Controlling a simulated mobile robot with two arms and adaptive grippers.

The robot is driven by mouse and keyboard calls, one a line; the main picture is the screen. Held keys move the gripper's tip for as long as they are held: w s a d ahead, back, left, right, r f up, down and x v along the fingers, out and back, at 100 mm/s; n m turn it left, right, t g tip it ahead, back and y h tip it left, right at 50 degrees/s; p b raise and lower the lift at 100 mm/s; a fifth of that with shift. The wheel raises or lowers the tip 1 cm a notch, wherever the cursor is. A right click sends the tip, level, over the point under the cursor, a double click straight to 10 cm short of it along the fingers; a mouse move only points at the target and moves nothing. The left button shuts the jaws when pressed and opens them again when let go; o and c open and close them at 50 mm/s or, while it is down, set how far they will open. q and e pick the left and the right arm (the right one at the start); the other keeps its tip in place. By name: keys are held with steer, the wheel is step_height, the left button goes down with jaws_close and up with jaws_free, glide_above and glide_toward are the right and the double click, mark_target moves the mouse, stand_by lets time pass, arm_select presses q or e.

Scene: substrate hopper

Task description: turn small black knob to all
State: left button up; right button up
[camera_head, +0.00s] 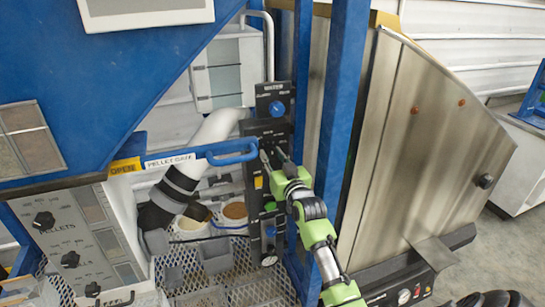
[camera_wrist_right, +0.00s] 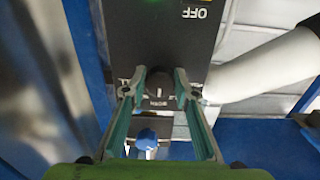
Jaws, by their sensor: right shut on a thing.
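The small black knob (camera_wrist_right: 160,84) sits on a dark control panel in the right wrist view, between my right fingertips. White lettering beside it is too small to read surely. My right gripper (camera_head: 271,154) reaches the tall black panel (camera_head: 263,128) from the lower right in the head view. In the wrist view my right gripper (camera_wrist_right: 160,78) is shut on the knob, one finger on each side. In the head view the gripper hides the knob. My left gripper is in neither view.
A blue knob (camera_head: 276,108) is on the panel above my gripper, under a "WATER" label. A blue post (camera_head: 342,110) stands close right of it. A blue handle (camera_head: 232,157) and white pipe (camera_head: 216,130) are left. A metal hopper (camera_head: 420,140) fills the right.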

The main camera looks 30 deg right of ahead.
steer(key=shift+m, duration=0.3)
steer(key=m, duration=0.3)
steer(key=shift+m, duration=0.3)
steer(key=m, duration=0.3)
steer(key=shift+a+m, duration=0.1)
steer(key=shift+m, duration=0.2)
steer(key=m, duration=0.4)
steer(key=shift+m, duration=2)
steer(key=o, duration=1.1)
